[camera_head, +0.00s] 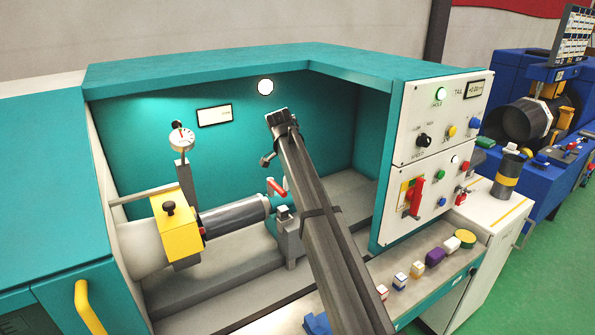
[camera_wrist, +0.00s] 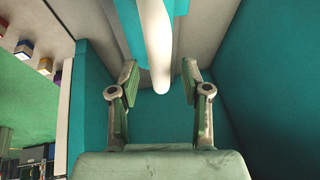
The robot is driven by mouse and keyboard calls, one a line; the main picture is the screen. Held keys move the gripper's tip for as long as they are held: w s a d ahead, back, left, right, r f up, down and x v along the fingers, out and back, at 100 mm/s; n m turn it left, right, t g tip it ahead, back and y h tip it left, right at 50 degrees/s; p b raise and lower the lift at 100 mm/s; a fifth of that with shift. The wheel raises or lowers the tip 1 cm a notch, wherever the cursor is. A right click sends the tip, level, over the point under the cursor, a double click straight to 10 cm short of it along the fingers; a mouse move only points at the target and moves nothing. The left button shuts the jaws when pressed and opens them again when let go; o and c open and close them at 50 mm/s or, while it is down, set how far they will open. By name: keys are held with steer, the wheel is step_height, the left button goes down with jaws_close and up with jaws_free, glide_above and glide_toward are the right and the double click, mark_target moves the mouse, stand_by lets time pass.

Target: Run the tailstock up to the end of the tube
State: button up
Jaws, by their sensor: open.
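A dark grey tube (camera_head: 232,216) lies in the machine, its left end at a yellow block (camera_head: 178,226) with a black knob. Beyond its right end is the teal tailstock (camera_head: 270,226), with a red lever (camera_head: 277,188) and a grey post (camera_head: 288,240). My arm covers part of the tailstock; I cannot tell whether it touches the tube. In the wrist view my gripper (camera_wrist: 160,90) is open and empty, its two fingers wide apart. A pale rounded bar (camera_wrist: 155,45) reaches toward the space between them; I cannot tell which part it is.
A dial gauge (camera_head: 182,139) stands above the yellow block. A control panel (camera_head: 433,150) with knobs, buttons and a red lever is at the right. Several small blocks (camera_head: 417,269) line the front shelf. Teal walls (camera_head: 232,160) enclose the back and right side.

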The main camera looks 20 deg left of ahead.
steer(key=v, duration=1.1)
steer(key=shift+s+r, duration=0.2)
steer(key=shift+r, duration=0.15)
